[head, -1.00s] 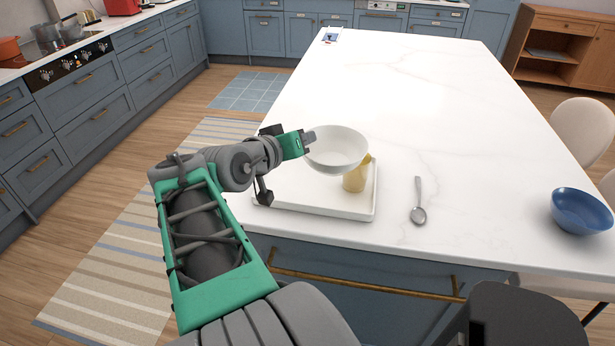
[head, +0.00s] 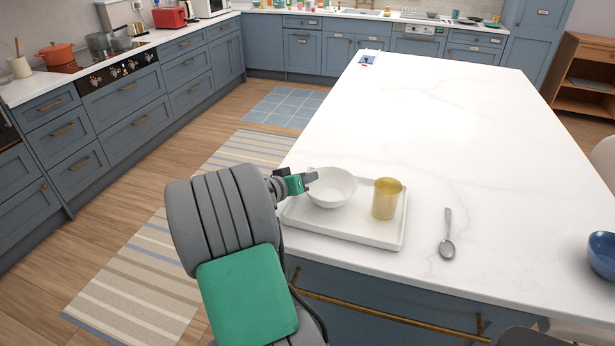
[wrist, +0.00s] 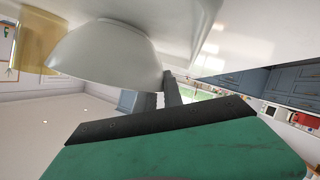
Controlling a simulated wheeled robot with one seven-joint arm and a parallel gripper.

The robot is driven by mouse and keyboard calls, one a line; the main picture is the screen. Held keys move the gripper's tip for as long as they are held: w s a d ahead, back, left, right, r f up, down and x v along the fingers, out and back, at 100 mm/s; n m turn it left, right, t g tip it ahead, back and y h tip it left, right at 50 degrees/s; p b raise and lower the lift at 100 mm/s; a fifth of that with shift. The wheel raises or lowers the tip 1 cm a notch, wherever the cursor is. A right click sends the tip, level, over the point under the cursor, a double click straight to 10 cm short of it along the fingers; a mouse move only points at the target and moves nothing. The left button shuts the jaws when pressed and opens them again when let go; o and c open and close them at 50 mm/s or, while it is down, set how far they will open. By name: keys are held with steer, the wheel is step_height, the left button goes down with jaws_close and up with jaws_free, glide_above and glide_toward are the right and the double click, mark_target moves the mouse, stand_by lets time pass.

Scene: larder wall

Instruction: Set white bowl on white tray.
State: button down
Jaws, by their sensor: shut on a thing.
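The white bowl (head: 332,190) is upright at the left part of the white tray (head: 364,236), low over it or resting on it; I cannot tell if it touches. My gripper (head: 309,179) is at the bowl's left rim, shut on it. In the wrist view the bowl (wrist: 108,55) shows at close range, with my gripper's fingers (wrist: 165,92) at its edge. A yellow cup (head: 386,199) stands on the right part of the tray, beside the bowl and apart from it.
The tray lies near the front left corner of the white island top (head: 430,130). A spoon (head: 447,236) lies right of the tray, and a blue bowl (head: 603,254) is at the right edge.

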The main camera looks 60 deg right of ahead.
steer(key=c, duration=1.5)
jaws_free()
steer(key=shift+f, duration=0.1)
